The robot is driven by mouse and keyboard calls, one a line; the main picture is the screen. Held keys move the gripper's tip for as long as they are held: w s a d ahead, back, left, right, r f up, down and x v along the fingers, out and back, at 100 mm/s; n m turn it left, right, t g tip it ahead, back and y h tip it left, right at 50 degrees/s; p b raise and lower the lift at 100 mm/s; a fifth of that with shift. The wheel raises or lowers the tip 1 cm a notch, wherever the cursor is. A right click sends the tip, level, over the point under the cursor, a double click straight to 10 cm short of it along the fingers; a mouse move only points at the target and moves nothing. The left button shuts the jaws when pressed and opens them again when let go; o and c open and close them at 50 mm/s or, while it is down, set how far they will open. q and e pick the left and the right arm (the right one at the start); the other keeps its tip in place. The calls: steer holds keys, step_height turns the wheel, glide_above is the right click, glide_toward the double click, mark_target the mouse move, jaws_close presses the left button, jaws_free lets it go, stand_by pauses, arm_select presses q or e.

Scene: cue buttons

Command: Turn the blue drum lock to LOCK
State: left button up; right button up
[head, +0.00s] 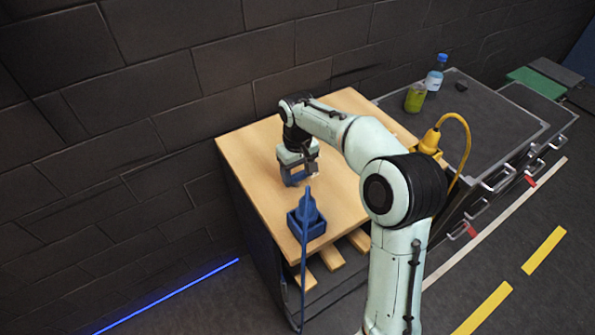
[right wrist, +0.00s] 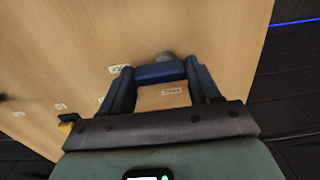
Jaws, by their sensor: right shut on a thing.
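The blue drum lock (right wrist: 160,73) shows in the right wrist view as a blue bar between my fingers, with a grey round part just beyond it. In the head view only a little blue (head: 293,180) shows under the gripper. My right gripper (head: 300,175) reaches down to the wooden top and is shut on the blue bar; its fingers (right wrist: 162,88) stand on both sides of it. My left gripper is not in view.
A blue plug with a cable (head: 308,213) stands in a blue socket at the cabinet's front edge. A yellow plug (head: 430,141) with a looped cable stands at the right edge. A bottle (head: 435,75) and a green cup (head: 415,97) stand on the dark unit beyond.

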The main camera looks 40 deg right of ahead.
mark_target(298, 174)
steer(key=o, duration=1.1)
steer(key=shift+c, duration=0.2)
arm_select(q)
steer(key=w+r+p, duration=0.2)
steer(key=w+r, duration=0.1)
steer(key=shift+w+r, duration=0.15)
arm_select(e)
step_height(298, 174, up, 13)
steer(key=shift+r, duration=0.2)
